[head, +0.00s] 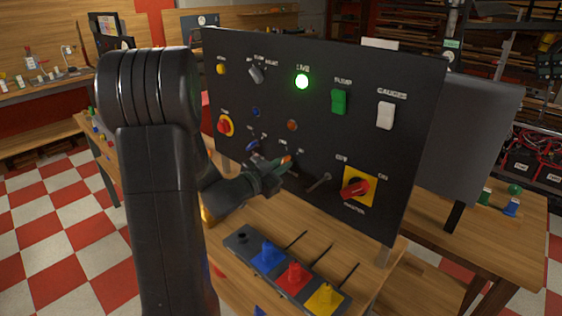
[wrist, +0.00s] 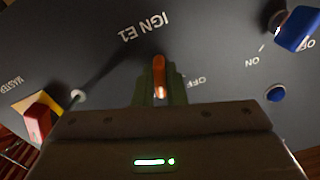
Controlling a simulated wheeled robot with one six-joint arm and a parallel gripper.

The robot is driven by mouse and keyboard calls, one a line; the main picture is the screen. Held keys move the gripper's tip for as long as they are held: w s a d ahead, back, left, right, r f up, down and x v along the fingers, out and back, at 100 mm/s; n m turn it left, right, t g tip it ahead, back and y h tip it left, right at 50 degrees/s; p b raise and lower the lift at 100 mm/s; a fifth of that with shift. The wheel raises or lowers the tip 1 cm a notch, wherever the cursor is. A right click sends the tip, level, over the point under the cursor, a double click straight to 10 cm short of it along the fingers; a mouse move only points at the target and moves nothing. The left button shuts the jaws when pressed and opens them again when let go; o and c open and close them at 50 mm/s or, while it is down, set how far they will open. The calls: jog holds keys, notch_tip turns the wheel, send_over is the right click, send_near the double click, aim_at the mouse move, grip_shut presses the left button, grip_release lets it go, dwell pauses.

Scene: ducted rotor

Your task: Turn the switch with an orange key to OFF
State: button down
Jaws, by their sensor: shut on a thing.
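The orange key (wrist: 159,72) sits in its switch on the black panel, under the label IGN E1, which reads upside down in the wrist view. The key stands about upright in that view. An OFF mark (wrist: 196,81) shows on the panel just right of it. My gripper (wrist: 159,88) is shut on the key, one dark finger on each side. In the head view my gripper (head: 279,171) reaches the panel's lower middle, and a bit of the orange key (head: 287,160) shows at its tips. The lower part of the switch is hidden by my gripper.
Close by on the panel (head: 355,125) are a metal toggle lever (head: 318,182), a red master switch on a yellow plate (head: 354,188), and a blue switch (wrist: 298,28). A lit green LIVE lamp (head: 302,82) is above. Blue, red and yellow knobs stand on the bench (head: 383,250) below.

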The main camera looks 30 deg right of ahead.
jog(key=n+p, duration=0.6)
jog(key=n, duration=0.5)
jog(key=shift+s+p, duration=0.1)
jog(key=shift+p, duration=0.3)
jog(key=shift+n, duration=0.4)
jog(key=c, duration=1.5)
grip_release()
jog(key=b+v, duration=0.2)
jog(key=v, duration=1.2)
jog(key=shift+d+b, duration=0.1)
jog(key=shift+b, duration=0.2)
jog(key=shift+d, duration=0.1)
